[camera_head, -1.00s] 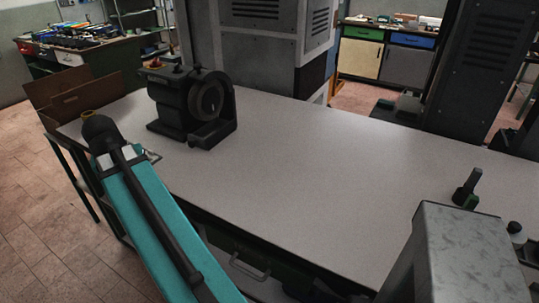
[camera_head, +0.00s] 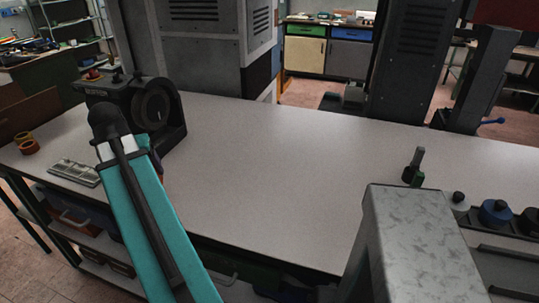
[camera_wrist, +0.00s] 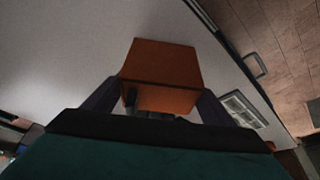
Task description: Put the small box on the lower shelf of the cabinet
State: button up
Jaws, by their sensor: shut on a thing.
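My gripper (camera_wrist: 158,96) is shut on the small box (camera_wrist: 160,66), with one finger on each side of it. The box is plain orange-brown, and its front face and underside show in the wrist view. A low cabinet (camera_head: 326,54) with beige and grey doors and green and blue drawers stands far back, beyond the workbench. No open lower shelf shows on it, and I cannot tell whether it is the task's cabinet.
A pale workbench (camera_head: 265,160) fills the middle, largely bare. A dark grinder-like machine (camera_head: 150,108) stands on its left part. A metal tray (camera_head: 75,172) and orange rings (camera_head: 27,143) lie near its left end. Tall grey machines (camera_head: 205,45) stand behind. Bottles and tools are at right.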

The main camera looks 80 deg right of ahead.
jog(key=s+d+m, duration=0.2)
jog(key=s+d, duration=0.3)
jog(key=s, duration=0.5)
jog(key=s+d+r+m+g+b, duration=0.1)
jog(key=s+d, duration=0.4)
jog(key=s, duration=0.5)
jog(key=s+d+m+g, duration=0.1)
jog(key=s+d+m, duration=0.2)
jog(key=s, duration=0.7)
jog(key=shift+s+d+r+m+h, duration=0.3)
jog(key=shift+d+r, duration=0.05)
jog(key=shift+d, duration=0.6)
jog(key=w+d+f+p, duration=0.1)
jog(key=w+d+p, duration=0.1)
jog(key=d, duration=1.2)
jog(key=shift+w+d+f+p, duration=0.15)
jog(key=shift+w+p, duration=0.25)
jog(key=shift+w, duration=0.4)
jog(key=shift+w+p+x, duration=0.2)
jog(key=shift+p+x, duration=0.45)
jog(key=shift+x, duration=0.55)
jog(key=shift+d+f, duration=0.15)
jog(key=shift+f, duration=0.6)
jog(key=shift+f, duration=0.1)
